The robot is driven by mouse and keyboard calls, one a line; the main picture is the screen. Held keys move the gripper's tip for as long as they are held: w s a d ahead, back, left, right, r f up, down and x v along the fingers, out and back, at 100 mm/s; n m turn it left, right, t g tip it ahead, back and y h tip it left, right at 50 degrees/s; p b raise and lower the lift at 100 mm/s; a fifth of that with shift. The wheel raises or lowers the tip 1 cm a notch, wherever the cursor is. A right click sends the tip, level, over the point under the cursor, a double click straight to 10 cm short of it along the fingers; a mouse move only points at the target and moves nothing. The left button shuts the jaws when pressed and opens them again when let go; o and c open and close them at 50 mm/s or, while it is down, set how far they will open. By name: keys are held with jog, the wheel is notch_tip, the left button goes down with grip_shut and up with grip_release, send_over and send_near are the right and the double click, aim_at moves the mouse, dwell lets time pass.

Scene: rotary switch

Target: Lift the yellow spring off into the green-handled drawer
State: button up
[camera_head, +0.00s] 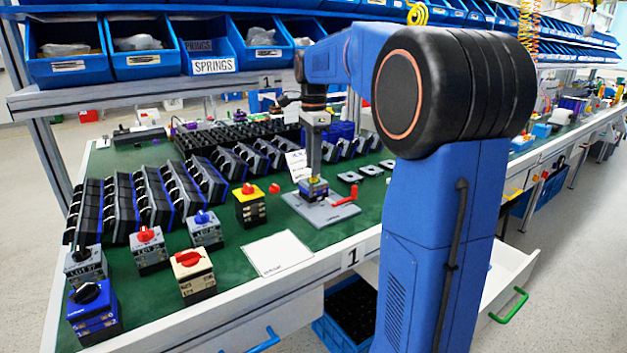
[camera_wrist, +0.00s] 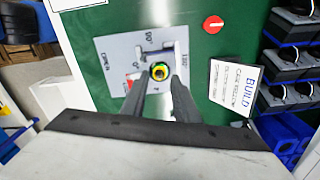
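The yellow spring (camera_wrist: 159,71) shows end-on as a small ring in the wrist view, at the middle of a grey plate marked with angles. In the head view this plate (camera_head: 335,213) lies on the green bench mat, with a small blue and yellow switch body on it. My gripper (camera_wrist: 159,80) points down over the plate, one finger on each side of the spring. A gap seems to show between spring and fingers. In the head view my gripper (camera_head: 314,180) is right at the switch body. The green-handled drawer (camera_head: 509,304) is pulled out at right, partly hidden by my arm column.
A red lever (camera_head: 345,196) sits on the plate's right side. Finished switches (camera_head: 250,206) and rows of black switch parts stand to the left. A white card (camera_head: 278,252) lies in front. A blue handle (camera_head: 262,340) marks another drawer. Blue bins (camera_head: 212,50) hang above.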

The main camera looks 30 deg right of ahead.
jog(key=shift+a+f, duration=0.1)
jog(key=shift+f, duration=1.35)
grip_shut()
notch_tip(320, 180, up, 10)
jog(key=shift+r, duration=0.1)
notch_tip(320, 180, up, 8)
jog(key=shift+r, duration=0.15)
dwell(1.4)
